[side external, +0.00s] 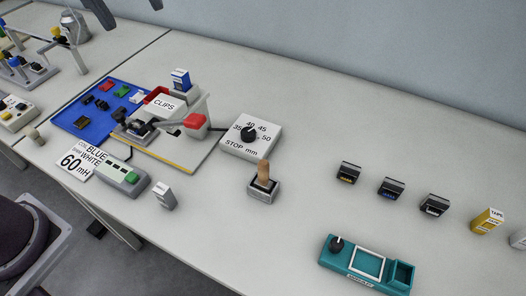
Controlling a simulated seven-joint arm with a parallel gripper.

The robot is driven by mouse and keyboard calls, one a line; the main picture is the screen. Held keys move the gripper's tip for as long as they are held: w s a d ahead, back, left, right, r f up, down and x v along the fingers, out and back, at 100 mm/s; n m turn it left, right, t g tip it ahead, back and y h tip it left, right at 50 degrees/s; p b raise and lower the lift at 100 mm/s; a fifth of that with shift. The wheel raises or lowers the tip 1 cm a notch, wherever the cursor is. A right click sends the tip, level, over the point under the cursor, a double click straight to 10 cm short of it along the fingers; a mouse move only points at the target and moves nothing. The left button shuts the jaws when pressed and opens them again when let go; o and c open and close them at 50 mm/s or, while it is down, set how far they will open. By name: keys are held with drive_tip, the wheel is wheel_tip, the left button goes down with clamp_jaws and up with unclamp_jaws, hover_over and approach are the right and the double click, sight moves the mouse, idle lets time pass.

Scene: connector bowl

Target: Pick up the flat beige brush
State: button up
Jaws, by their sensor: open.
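An upright tan piece with a rounded top (264,173) stands in a small grey open-topped holder (263,196) near the middle of the table. It is the closest match to the flat beige brush, but its lower end is hidden inside the holder and I cannot make out bristles. No gripper can be made out in the side external view, and nothing touches the tan piece or its holder.
A white STOP mm dial box (251,136) stands behind the holder, and a small grey-white block (164,196) to its left. A teal tray (366,268) lies front right. Several dark clips, one of them here (348,173), sit right. The table around the holder is clear.

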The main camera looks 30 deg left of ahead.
drive_tip(key=w+d+f+n+g, duration=0.1)
drive_tip(key=w+d+f+n, duration=0.1)
drive_tip(key=w+d+n, duration=0.45)
drive_tip(key=g+y, duration=0.1)
hover_over(263, 162)
wheel_tip(263, 162, down, 5)
drive_tip(key=shift+n, duration=0.45)
wheel_tip(263, 162, down, 27)
clamp_jaws()
